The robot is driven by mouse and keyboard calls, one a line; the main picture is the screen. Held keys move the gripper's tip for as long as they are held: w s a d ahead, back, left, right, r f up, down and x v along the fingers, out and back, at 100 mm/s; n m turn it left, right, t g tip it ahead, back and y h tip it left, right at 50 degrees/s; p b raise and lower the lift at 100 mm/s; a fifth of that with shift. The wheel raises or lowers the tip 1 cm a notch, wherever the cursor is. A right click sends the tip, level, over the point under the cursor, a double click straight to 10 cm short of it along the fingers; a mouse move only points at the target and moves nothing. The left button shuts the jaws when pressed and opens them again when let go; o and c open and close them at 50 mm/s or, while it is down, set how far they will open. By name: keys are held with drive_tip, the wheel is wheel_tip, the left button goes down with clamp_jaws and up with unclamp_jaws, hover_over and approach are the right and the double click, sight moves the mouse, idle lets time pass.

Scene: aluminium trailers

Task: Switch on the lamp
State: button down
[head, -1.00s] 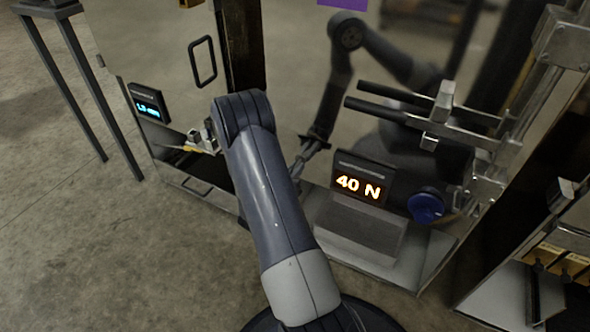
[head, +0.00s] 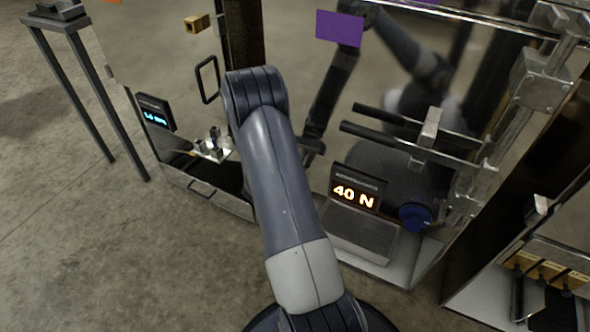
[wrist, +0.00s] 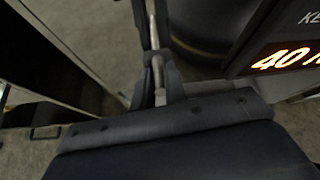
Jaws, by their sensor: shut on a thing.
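In the wrist view my gripper (wrist: 157,60) points away from the camera, its two dark fingers close on either side of a thin shiny metal rod (wrist: 157,73). It is shut on this rod; I cannot tell what the rod belongs to.
A mirror-like panel stands ahead, with a purple card (head: 339,28). An orange "40 N" display (head: 354,190) also shows in the wrist view (wrist: 285,58). A blue knob (head: 414,216) is beside it. Bars (head: 430,128) jut out at right. A blue-lit display (head: 155,113) stands left. Floor is clear front left.

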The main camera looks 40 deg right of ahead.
drive_tip(key=shift+r+y+p, duration=0.25)
drive_tip(key=shift+y+p, duration=0.25)
drive_tip(key=shift+p, duration=0.1)
drive_tip(key=shift+g, duration=0.3)
drive_tip(key=c, duration=1.5)
unclamp_jaws()
drive_tip(key=shift+o, duration=0.2)
drive_tip(key=p+v, duration=0.2)
drive_tip(key=v, duration=0.8)
drive_tip(key=shift+a+r, duration=0.2)
drive_tip(key=shift+s+f, duration=0.1)
drive_tip(key=shift+s, duration=0.05)
